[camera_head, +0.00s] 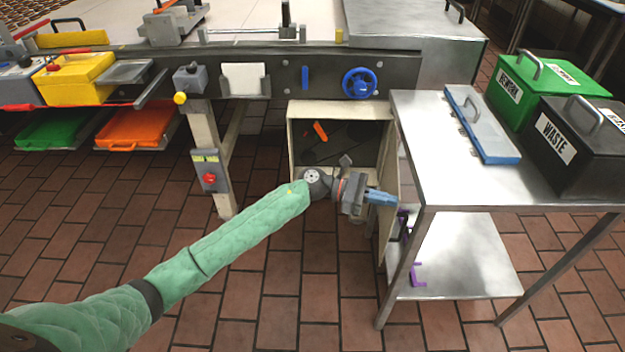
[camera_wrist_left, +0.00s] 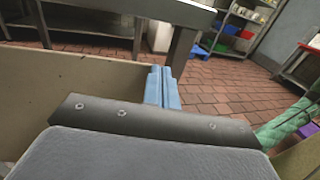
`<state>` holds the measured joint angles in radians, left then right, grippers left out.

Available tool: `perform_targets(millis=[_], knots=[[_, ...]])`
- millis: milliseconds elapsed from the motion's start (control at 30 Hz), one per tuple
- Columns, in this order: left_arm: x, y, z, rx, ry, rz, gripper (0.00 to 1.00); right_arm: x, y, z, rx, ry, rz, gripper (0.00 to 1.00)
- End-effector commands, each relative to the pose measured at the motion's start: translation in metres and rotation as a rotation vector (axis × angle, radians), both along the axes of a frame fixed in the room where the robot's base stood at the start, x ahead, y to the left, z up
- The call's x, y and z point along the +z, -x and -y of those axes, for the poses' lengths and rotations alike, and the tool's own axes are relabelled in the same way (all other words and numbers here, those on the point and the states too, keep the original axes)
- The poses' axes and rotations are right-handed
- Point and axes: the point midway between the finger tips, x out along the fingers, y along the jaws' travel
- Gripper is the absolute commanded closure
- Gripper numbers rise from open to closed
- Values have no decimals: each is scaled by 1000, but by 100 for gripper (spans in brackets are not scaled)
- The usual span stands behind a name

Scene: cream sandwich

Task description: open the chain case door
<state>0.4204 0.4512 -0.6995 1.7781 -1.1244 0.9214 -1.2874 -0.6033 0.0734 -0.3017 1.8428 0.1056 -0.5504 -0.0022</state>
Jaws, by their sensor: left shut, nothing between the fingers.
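The chain case (camera_head: 291,150) is a cream box under the machine's bench, and its front stands open onto a dark interior. Its door (camera_head: 391,165) is a cream panel at the right side of the opening, swung out toward me beside the steel table. My left gripper (camera_head: 382,198) is in front of the opening with its blue fingers shut and empty, overlapping the door in the head view. In the left wrist view the shut fingers (camera_wrist_left: 162,88) point away, with a cream panel (camera_wrist_left: 75,95) on the left. Contact with the door cannot be told. My right gripper is not in view.
The steel table (camera_head: 440,170) stands close right of the door, with a green bin (camera_head: 540,90) and a black waste bin (camera_head: 575,150) on it. An orange-handled item (camera_head: 320,131) is inside the case. The tiled floor in front is clear.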

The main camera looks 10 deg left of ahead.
Motion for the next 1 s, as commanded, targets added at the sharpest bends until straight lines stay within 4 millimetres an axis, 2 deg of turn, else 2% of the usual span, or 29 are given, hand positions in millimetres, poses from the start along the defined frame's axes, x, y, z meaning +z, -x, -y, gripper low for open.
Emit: perform_targets(millis=[200, 400, 1000], knots=[[-1, 0, 25, -2, 1, 0, 100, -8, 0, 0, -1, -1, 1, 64], [-1, -1, 36, -1, -1, -1, 100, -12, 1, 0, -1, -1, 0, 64], [-2, -2, 35, -1, -1, -1, 100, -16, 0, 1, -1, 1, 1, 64]])
